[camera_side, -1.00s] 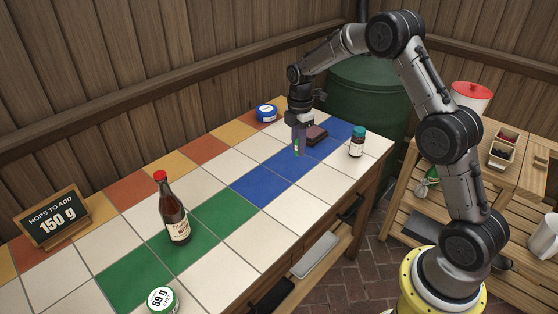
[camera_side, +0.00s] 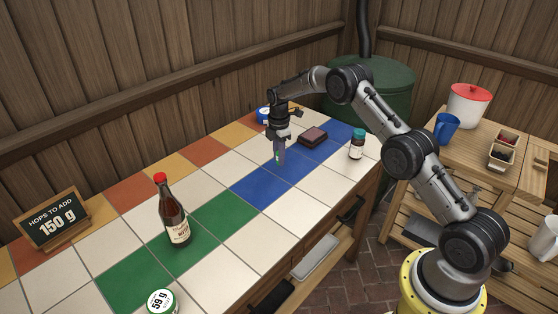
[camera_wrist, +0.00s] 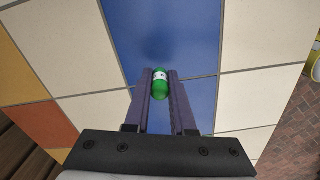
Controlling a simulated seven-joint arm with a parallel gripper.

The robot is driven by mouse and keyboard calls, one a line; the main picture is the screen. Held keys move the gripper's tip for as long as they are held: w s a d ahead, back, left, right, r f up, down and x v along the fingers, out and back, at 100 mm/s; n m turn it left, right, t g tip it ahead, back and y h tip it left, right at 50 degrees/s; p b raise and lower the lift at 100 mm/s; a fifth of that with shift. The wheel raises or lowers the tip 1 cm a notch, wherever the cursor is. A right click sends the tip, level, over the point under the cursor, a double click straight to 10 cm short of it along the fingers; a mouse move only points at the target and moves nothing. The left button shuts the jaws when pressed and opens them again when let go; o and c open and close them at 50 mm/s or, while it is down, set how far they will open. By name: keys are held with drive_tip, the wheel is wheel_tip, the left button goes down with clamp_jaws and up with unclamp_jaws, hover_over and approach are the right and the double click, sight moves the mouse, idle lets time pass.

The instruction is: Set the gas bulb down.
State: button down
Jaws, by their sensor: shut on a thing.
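The gas bulb (camera_wrist: 160,84) is a small green capsule with a white band. My gripper (camera_side: 279,160) is shut on it, and in the wrist view the fingers (camera_wrist: 160,90) hold it on both sides. In the wrist view the bulb is over a blue tile, near its edge with another blue tile. In the side view only a bit of green shows between the fingertips, low over the tiled table (camera_side: 262,215). I cannot tell whether the bulb touches the surface.
A dark brown block (camera_side: 312,137) and a dark jar with a teal lid (camera_side: 357,144) stand right of my gripper. A blue tin (camera_side: 264,114) is behind it. A brown bottle (camera_side: 173,212) stands on green tiles. The tiles between bottle and gripper are clear.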

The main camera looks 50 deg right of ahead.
drive_tip(key=shift+f, duration=0.85)
drive_tip(key=shift+f, duration=0.2)
drive_tip(key=c, duration=0.8)
unclamp_jaws()
drive_tip(key=shift+o, duration=0.2)
drive_tip(key=shift+r, duration=0.15)
